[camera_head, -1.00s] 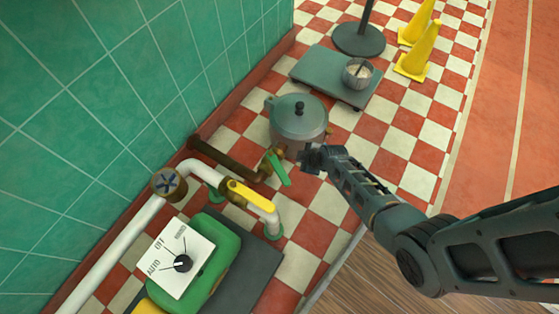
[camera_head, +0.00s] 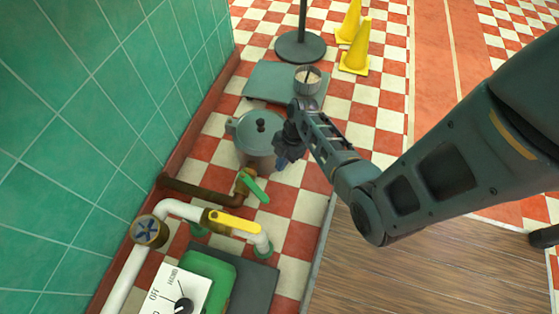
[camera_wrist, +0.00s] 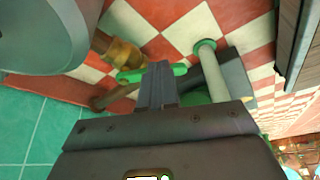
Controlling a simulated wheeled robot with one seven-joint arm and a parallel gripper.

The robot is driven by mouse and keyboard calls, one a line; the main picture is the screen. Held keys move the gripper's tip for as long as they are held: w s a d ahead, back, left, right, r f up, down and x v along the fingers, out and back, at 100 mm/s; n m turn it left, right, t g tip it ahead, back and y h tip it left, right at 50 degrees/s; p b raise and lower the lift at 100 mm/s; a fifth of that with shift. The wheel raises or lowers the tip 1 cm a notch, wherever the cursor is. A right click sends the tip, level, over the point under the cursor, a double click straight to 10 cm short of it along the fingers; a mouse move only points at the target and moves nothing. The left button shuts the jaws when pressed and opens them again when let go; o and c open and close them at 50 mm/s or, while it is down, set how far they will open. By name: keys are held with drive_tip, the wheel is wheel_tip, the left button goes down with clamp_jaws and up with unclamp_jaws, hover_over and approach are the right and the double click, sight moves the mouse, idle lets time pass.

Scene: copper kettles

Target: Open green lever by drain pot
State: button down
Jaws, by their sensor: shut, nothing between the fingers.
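The green lever (camera_head: 254,189) sits on a brass valve (camera_head: 242,183) at the end of a rusty brown pipe, just in front of the grey lidded drain pot (camera_head: 252,143). It points toward the lower right. My gripper (camera_head: 283,163) is beside the pot's right side, up and to the right of the lever, with its fingers pointing down. In the wrist view the shut, empty fingers (camera_wrist: 157,82) overlap the middle of the green lever (camera_wrist: 130,76), hiding part of it. I cannot tell whether they touch it. The pot (camera_wrist: 35,35) fills the upper left there.
A white pipe with a yellow lever (camera_head: 234,222) and a round valve wheel (camera_head: 149,231) runs along the tiled wall. A green box with a dial plate (camera_head: 180,292) stands in front. A grey platform (camera_head: 272,84) holds a small pot (camera_head: 307,80). Yellow cones (camera_head: 356,48) stand behind.

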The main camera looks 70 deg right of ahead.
sight(254, 188)
drive_tip(key=w+a+f+b, duration=0.3)
drive_tip(key=a+f, duration=0.2)
drive_tip(key=shift+a+f, duration=0.25)
drive_tip(key=shift+f, duration=0.1)
idle(0.3)
drive_tip(key=shift+a+m, duration=0.3)
drive_tip(key=shift+m, duration=0.1)
